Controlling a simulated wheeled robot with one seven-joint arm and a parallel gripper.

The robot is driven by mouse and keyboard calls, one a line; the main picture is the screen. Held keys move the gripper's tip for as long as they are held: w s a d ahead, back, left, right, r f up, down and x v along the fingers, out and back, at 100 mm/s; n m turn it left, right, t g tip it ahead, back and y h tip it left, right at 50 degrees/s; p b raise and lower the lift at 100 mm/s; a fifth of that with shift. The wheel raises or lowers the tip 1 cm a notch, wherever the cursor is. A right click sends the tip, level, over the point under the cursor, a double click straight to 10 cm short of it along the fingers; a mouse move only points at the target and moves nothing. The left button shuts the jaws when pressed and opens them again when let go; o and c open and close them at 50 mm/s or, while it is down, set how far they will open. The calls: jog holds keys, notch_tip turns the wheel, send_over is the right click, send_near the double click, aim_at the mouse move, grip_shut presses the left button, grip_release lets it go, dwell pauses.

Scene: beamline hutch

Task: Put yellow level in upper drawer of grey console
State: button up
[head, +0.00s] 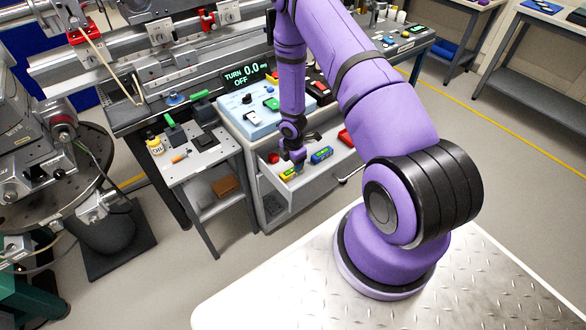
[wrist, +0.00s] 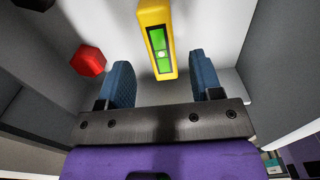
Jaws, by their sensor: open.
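The yellow level (head: 287,174), with a green vial window, is inside the pulled-out upper drawer (head: 312,188) of the grey console (head: 262,128). In the wrist view the level (wrist: 148,18) lies over the pale drawer floor, its near end close to the gap between my fingertips. My gripper (head: 294,164) is low in the drawer, pointing down. In the wrist view my gripper (wrist: 161,75) is open, with a blue pad on each side and clear space between each pad and the level. I cannot tell whether the level rests fully on the floor.
A red block (wrist: 88,60) lies left of my fingers in the drawer. A blue-green item (head: 321,155) and a red item (head: 346,137) are farther right. Drawer walls stand close around my gripper. A small side table (head: 205,157) with a yellow oil bottle (head: 155,146) stands left.

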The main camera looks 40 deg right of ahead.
notch_tip(320, 180, up, 26)
jog(key=w+f+m+t+h, duration=0.1)
jog(key=w+m+h, duration=0.1)
jog(key=w+m, duration=0.15)
jog(key=s+a+r+m+t, duration=0.1)
jog(key=s+a+r+m, duration=0.15)
jog(key=r, duration=0.75)
jog(key=s+a+r+m+t, duration=0.1)
jog(key=s+r+m, duration=0.2)
jog(key=r, duration=0.6)
jog(key=s+a+r+m+t+y, duration=0.1)
jog(key=s+a+r+m, duration=0.3)
jog(key=s+r, duration=0.4)
jog(key=s+a+r+m+t+y, duration=0.1)
jog(key=s+a+r+m, duration=0.4)
jog(key=s+r, duration=0.4)
jog(key=s, duration=0.7)
jog(key=shift+s+r, duration=0.2)
jog(key=shift+s, duration=0.1)
jog(key=shift+d, duration=0.1)
jog(key=shift+c, duration=0.3)
